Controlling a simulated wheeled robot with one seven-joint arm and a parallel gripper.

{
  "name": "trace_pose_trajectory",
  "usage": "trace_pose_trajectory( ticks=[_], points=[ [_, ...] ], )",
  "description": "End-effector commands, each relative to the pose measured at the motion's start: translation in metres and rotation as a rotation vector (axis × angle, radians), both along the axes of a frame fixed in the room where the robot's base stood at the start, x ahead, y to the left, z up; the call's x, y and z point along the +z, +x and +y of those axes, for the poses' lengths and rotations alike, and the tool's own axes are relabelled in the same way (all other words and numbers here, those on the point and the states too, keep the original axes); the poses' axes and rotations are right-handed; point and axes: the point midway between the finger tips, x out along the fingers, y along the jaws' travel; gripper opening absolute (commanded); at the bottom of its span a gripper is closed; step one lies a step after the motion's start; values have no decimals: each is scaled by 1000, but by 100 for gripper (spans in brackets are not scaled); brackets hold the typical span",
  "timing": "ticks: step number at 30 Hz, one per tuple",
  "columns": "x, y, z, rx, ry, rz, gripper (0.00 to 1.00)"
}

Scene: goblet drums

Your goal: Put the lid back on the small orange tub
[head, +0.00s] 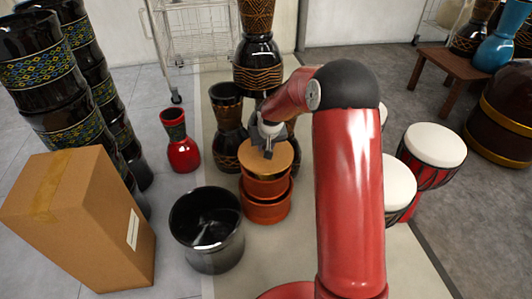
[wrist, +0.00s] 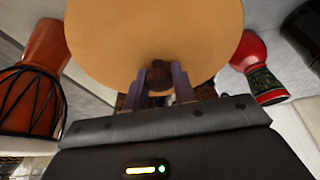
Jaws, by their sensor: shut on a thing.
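The small orange tub (head: 265,185) stands on top of a second orange tub (head: 268,206). The tan wooden lid (head: 281,155) is at the top of the small tub in the head view. My gripper (head: 268,152) is above the lid, pointing down. In the wrist view the round lid (wrist: 150,35) fills the top middle, and my gripper (wrist: 158,82) is shut on its small dark knob (wrist: 157,75). Whether the lid rests on the tub's rim or hangs just over it, I cannot tell.
A black glossy pot (head: 207,230) stands front left of the tubs, beside a cardboard box (head: 80,220). A red goblet drum (head: 179,142) and dark drums (head: 228,115) stand behind. White-topped drums (head: 432,148) stand at the right.

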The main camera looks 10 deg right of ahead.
Motion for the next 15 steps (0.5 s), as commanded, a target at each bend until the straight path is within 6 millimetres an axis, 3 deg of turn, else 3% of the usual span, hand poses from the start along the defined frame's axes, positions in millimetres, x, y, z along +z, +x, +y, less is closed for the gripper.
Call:
trace_pose_trajectory(
  ticks=[1, 5, 15],
  points=[
    [-12, 0, 0, 0, 1, 3, 0],
    [-29, 0, 0, 0, 0, 1, 0],
    [-32, 0, 0, 0, 0, 0, 0]
  ],
)
